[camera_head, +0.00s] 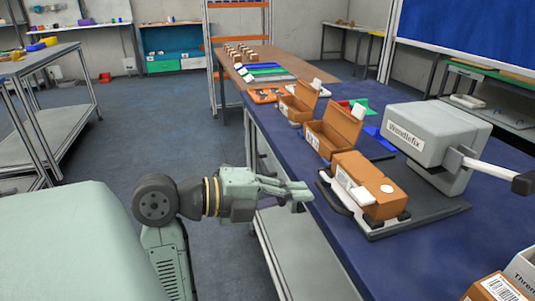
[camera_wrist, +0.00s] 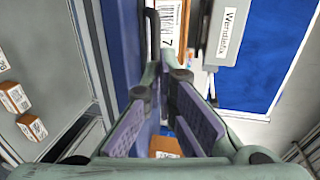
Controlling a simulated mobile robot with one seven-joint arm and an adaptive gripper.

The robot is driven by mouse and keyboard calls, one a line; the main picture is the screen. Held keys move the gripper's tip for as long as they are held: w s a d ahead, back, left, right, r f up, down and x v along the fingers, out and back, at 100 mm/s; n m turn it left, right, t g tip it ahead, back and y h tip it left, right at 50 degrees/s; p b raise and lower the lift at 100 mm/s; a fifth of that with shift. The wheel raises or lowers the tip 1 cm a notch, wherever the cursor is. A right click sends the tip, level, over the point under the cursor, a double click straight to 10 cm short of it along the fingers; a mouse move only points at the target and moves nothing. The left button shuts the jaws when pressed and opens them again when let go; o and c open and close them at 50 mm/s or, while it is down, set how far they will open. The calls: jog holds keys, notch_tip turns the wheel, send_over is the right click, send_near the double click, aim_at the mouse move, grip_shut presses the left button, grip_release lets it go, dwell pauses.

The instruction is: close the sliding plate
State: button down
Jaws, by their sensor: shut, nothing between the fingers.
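The dark sliding plate (camera_head: 425,213) lies on the blue table, extending out in front of the grey machine (camera_head: 435,135). An orange-brown box (camera_head: 370,185) with a white label sits on the plate. The plate's black handle (camera_head: 333,194) is at its left edge; in the wrist view a dark handle bar (camera_wrist: 153,35) shows just ahead of my fingertips. My gripper (camera_head: 303,191) is shut and empty, at the table's left edge, just left of the handle. A small gap seems to separate them; I cannot tell exact contact. Its fingertips also show in the wrist view (camera_wrist: 165,75).
Two open cardboard boxes (camera_head: 335,130) (camera_head: 298,102) stand behind the plate on the table. More boxes (camera_head: 497,289) are at the front right. A lever with a black grip (camera_head: 523,183) sticks out from the machine. The floor (camera_head: 150,120) left of the table is clear.

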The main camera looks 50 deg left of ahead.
aim_at(368, 180)
jog(key=shift+x, duration=1.6)
jog(key=r+x, duration=0.1)
jog(key=x, duration=0.3)
jog(key=r+x, duration=0.1)
jog(key=x, duration=0.7)
jog(key=shift+w+d+r, duration=0.3)
jog(key=shift+w+r, duration=0.1)
jog(key=shift+a, duration=0.1)
